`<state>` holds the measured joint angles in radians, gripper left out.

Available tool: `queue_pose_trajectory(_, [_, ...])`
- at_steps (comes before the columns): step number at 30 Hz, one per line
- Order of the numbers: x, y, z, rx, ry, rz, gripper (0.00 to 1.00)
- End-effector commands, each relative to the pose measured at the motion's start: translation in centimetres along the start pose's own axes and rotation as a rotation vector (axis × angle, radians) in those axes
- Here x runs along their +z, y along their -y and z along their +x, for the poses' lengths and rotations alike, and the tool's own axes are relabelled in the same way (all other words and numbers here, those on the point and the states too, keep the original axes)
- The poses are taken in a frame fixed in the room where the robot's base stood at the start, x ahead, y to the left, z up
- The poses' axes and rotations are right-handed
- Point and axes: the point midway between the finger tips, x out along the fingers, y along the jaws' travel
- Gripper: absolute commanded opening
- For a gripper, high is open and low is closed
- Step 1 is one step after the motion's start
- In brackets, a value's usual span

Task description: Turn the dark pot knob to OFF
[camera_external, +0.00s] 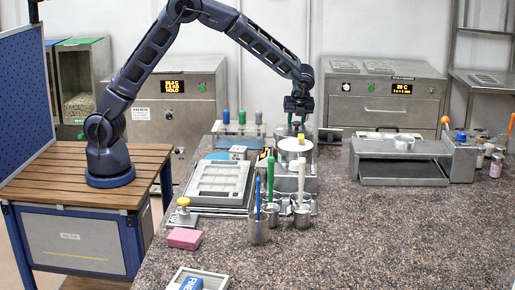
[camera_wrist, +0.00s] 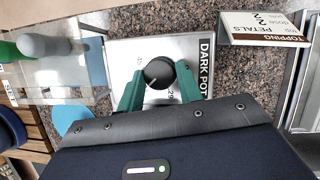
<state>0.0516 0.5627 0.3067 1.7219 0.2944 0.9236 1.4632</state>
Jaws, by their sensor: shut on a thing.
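In the wrist view the dark pot knob (camera_wrist: 158,72) is a round black knob with a thin pale pointer line, on a light metal panel (camera_wrist: 150,47). A dark label reading DARK POT (camera_wrist: 205,67) is beside it. My gripper (camera_wrist: 159,80) has its two green fingers on either side of the knob, shut on it. Panel markings by the knob are partly covered by the fingers and too small to read surely. In the external view my gripper (camera_external: 298,108) is low at the back of the counter, and the knob cannot be made out there.
A TOPPING sign (camera_wrist: 262,30) stands close by on the speckled counter. A rack with blue, green and grey-topped tools (camera_external: 240,130) is left of my gripper. Pots with upright spatulas (camera_external: 301,215) stand in front. The right foreground counter (camera_external: 400,240) is clear.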

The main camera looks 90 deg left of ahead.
Motion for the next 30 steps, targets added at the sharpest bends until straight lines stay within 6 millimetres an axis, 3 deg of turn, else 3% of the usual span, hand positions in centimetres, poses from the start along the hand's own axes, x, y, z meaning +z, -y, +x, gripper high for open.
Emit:
queue_pose_trajectory(8, [-0.02, 0.17, -0.01, 0.062, -0.009, -0.15, 0.12])
queue_pose_trajectory(30, [0.33, 0.61, 0.11, 0.329, -0.046, -0.794, 0.12])
